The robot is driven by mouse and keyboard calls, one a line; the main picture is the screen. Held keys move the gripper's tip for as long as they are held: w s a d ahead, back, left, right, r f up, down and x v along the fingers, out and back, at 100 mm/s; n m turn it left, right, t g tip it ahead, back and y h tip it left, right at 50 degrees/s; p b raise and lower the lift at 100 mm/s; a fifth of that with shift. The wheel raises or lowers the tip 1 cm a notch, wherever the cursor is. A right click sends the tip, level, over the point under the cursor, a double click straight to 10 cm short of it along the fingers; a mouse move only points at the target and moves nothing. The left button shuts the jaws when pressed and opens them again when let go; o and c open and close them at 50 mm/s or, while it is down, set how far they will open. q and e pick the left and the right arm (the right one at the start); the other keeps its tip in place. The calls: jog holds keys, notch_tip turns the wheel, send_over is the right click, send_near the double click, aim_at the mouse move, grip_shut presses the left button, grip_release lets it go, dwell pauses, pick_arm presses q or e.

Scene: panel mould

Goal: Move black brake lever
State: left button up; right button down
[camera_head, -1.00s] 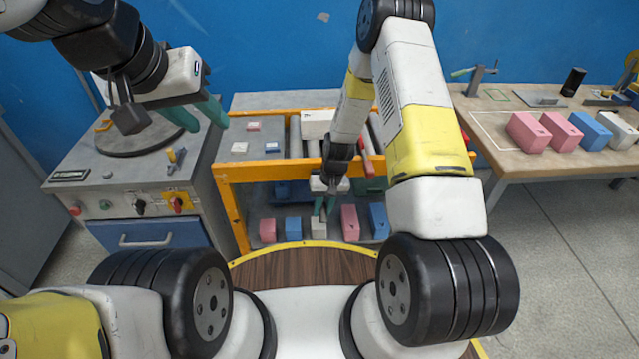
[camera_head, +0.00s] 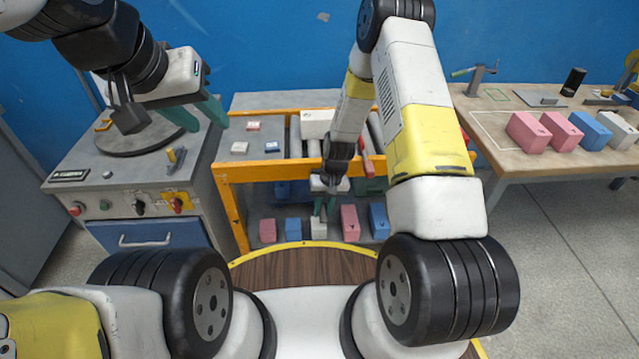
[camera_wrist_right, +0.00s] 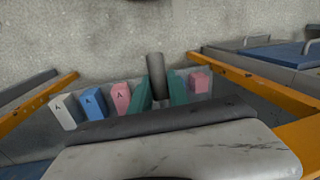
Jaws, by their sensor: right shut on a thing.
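No black brake lever stands out for certain. A small lever with a yellowish grip (camera_head: 175,158) stands on the grey machine at the left. My left gripper (camera_head: 198,115), with green fingers, is above this machine, behind the lever; its fingers are apart and empty. My right gripper (camera_head: 325,208) is low at the front of the orange frame, over the lower shelf. I cannot tell whether the block is clear of the shelf.
The orange frame (camera_head: 285,172) carries rollers and a white box (camera_head: 316,124). A table (camera_head: 500,150) at the right holds several blocks, a clamp (camera_head: 478,78) and a black cylinder (camera_head: 573,82).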

aim_at(323, 210)
jog(key=r+g, duration=0.2)
jog(key=g, duration=0.1)
jog(key=shift+s+r, duration=0.1)
jog(key=shift+s, duration=0.3)
jog(key=shift+s+r+m+g, duration=0.1)
jog(key=shift+r+m+g, duration=0.05)
jog(key=shift+r+g, duration=0.75)
jog(key=shift+r+m+g, duration=0.15)
jog(key=shift+r+g, duration=0.4)
jog(key=shift+g, duration=0.55)
jog(key=c, duration=1.3)
grip_release()
jog(key=shift+o, duration=0.2)
jog(key=v, duration=0.7)
jog(key=shift+w+r, duration=0.25)
jog(key=shift+r, duration=0.05)
